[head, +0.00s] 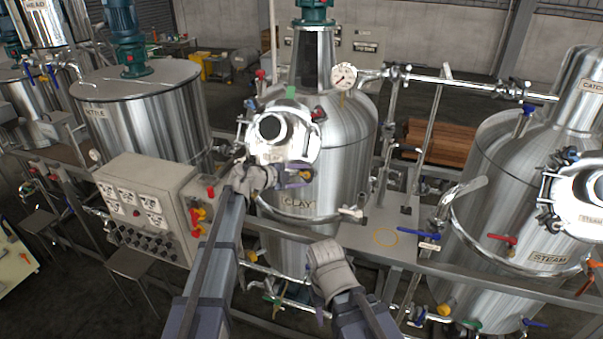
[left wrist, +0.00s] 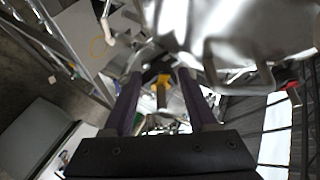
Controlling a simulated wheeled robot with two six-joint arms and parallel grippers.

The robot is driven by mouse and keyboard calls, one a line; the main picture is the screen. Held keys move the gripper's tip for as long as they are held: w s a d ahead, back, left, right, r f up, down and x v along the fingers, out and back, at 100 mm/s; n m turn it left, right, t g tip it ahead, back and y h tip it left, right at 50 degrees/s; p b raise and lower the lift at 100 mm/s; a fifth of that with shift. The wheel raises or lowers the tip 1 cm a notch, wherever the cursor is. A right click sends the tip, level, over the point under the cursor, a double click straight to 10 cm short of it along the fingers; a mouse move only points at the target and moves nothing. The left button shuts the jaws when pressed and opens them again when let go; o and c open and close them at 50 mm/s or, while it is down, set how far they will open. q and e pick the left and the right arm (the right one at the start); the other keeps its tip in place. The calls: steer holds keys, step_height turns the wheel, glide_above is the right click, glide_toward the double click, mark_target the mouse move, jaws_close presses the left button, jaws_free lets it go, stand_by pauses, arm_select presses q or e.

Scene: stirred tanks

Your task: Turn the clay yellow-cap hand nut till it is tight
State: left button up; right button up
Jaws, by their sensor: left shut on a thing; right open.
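The tank labelled CLAY (head: 300,202) stands in the middle of the head view, with a round bright manhole lid (head: 285,133) on its front. My left gripper (head: 300,174) is at the lower edge of this lid. In the left wrist view the yellow-cap hand nut (left wrist: 162,87) shows between the two dark purple fingers of my left gripper (left wrist: 161,82), which is shut on it. The nut is hidden in the head view, and its tightness cannot be told. My right gripper (head: 330,262) is lower, in front of the tank's base, open and away from the lid; its fingertips are mostly hidden.
Green (head: 290,91) and red (head: 318,113) caps sit around the lid's rim. A control box (head: 148,208) stands left. The STEAM tank (head: 520,215) stands right. A pipe with valves (head: 450,85) runs from a gauge (head: 344,76) to the right.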

arm_select(q)
steer(key=shift+m, duration=0.3)
steer(key=o, duration=1.4)
steer(key=shift+c, duration=0.2)
steer(key=s+a+r+p, duration=0.1)
steer(key=s+a, duration=0.8)
steer(key=a, duration=0.2)
steer(key=shift+a, duration=0.4)
